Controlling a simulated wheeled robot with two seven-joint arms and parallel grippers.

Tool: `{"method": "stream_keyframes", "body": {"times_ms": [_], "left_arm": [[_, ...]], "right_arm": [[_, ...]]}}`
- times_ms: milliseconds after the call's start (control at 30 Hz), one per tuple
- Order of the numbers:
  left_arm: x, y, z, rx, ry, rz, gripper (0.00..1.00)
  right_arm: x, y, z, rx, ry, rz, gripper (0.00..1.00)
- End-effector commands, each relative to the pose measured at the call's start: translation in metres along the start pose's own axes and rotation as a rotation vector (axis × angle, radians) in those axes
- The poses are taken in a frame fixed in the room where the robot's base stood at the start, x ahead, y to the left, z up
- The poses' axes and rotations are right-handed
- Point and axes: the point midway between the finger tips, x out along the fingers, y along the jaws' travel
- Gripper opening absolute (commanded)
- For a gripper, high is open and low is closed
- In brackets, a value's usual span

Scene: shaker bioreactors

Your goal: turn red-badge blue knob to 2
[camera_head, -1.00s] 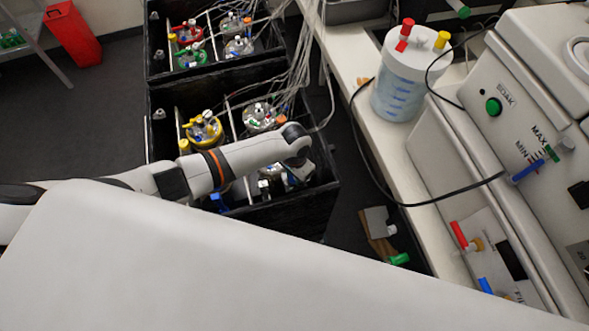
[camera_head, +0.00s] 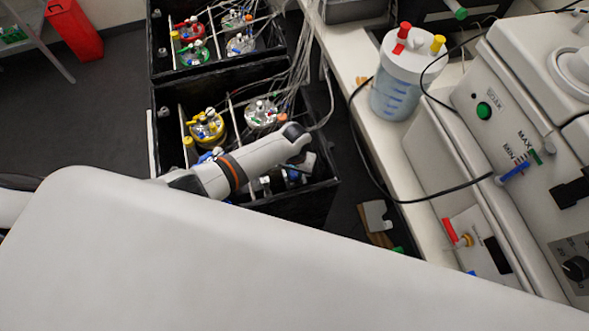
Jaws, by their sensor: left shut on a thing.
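My left gripper (camera_head: 297,166) is at the end of the white arm with an orange band, low over the right front part of the nearer black box (camera_head: 318,200). The wrist and the white body in the foreground hide much of it. It is shut, and a small blue part, seemingly the blue knob (camera_head: 293,175), shows at its fingers. I cannot make out a red badge or the number 2 there. A yellow-topped vessel (camera_head: 206,127) and a clear-topped vessel (camera_head: 261,112) stand behind in the same box. My right gripper is not in view.
Pale tubes (camera_head: 302,60) run up from the box beside the arm. A second black box (camera_head: 165,68) stands behind. On the right are a bench with a blue-liquid jar (camera_head: 397,88) and a white machine with a blue lever (camera_head: 514,172) and black dial (camera_head: 575,268).

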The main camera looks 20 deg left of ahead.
Motion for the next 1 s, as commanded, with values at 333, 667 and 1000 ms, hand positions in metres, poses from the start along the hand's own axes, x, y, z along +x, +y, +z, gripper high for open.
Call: {"method": "stream_keyframes", "body": {"times_ms": [333,667,1000], "left_arm": [[-0.001,0.000,0.002,0.000,-0.005,0.000,0.36],[-0.001,0.000,0.001,0.001,-0.002,0.000,0.48],[-0.041,0.000,0.001,0.001,-0.005,-0.003,0.48]], "right_arm": [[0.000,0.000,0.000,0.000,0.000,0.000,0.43],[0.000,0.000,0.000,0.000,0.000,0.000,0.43],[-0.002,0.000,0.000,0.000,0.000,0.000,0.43]]}}
